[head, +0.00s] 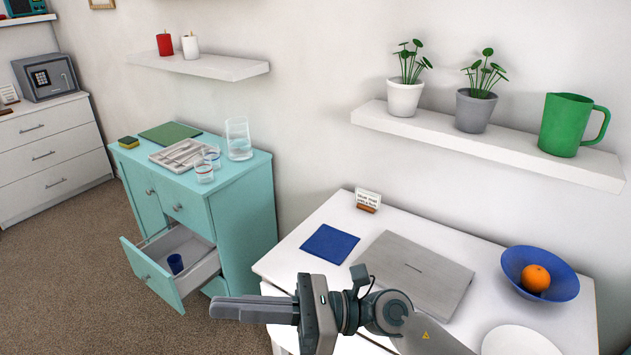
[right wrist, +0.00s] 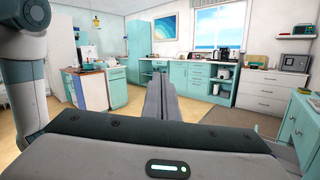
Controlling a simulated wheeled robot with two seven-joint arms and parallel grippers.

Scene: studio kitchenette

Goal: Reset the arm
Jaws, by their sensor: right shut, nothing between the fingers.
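My right arm comes in from the lower right in the head view, above the front of the white desk. My right gripper (head: 240,309) points left and its fingers are closed together with nothing between them. The closed fingers also show in the right wrist view (right wrist: 158,95), pointing out into the room. The gripper is apart from the open lower drawer (head: 180,257) of the turquoise cabinet, which lies up and to the left of it. My left gripper is not in view.
The white desk (head: 330,280) holds a blue cloth (head: 325,244), a closed laptop (head: 420,272) and a blue bowl (head: 515,262) with an orange (head: 535,278). The turquoise cabinet (head: 243,215) has glasses and a cutlery tray on top. Carpet (head: 100,290) is clear at the left.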

